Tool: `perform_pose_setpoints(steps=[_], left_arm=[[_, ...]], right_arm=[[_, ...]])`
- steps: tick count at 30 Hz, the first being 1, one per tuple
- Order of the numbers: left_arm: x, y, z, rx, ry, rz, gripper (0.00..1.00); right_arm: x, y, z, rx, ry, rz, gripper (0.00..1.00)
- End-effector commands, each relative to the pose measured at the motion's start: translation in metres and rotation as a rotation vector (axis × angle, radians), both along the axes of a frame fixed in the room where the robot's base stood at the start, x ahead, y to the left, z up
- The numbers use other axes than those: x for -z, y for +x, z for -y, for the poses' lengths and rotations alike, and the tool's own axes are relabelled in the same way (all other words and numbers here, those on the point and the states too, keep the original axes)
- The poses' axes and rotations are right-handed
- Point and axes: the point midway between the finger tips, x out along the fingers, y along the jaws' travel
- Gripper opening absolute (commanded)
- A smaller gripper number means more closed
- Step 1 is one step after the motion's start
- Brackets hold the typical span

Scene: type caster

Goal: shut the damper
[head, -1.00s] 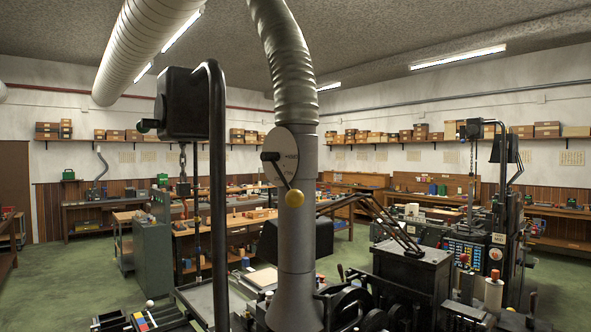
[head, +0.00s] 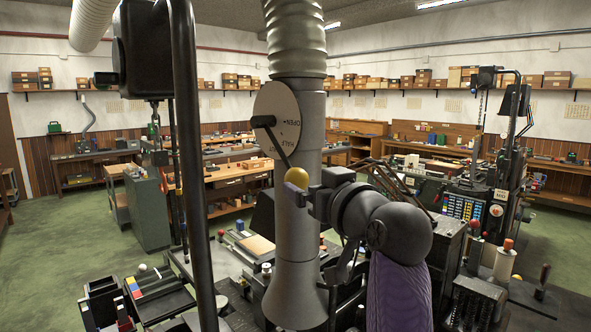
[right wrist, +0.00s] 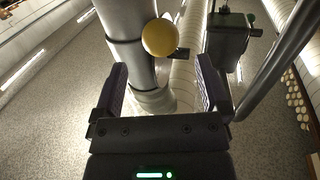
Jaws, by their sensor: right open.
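The damper is on a grey vertical duct (head: 297,220). My left gripper is not in view.
A black post (head: 189,180) with a hoist box stands left of the duct. Dark type trays (head: 160,297) lie at lower left. A casting machine (head: 470,215) with levers stands at right. Green floor (head: 65,240) is open at far left.

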Motion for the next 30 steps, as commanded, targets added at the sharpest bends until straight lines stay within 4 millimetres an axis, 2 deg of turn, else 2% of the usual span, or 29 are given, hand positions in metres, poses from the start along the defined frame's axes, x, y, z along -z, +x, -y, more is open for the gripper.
perform_pose_setpoints(steps=[1, 3, 7, 13, 20, 30], left_arm=[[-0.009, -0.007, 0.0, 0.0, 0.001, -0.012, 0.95], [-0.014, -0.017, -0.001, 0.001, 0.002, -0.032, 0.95], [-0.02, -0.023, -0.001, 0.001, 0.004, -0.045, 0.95], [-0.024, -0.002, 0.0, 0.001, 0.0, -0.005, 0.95], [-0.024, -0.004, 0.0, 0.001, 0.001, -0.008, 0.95], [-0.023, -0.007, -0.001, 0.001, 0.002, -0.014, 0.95]], right_arm=[[-0.004, 0.013, -0.005, -0.002, 0.001, -0.007, 0.95], [-0.003, 0.03, -0.01, -0.002, 0.0, -0.009, 0.95], [-0.001, 0.05, -0.017, -0.001, 0.001, -0.007, 0.95], [0.002, 0.062, -0.021, 0.0, 0.0, -0.006, 0.95], [0.003, 0.063, -0.021, 0.0, 0.0, -0.006, 0.95], [0.003, 0.062, -0.021, 0.0, -0.001, -0.007, 0.25]])
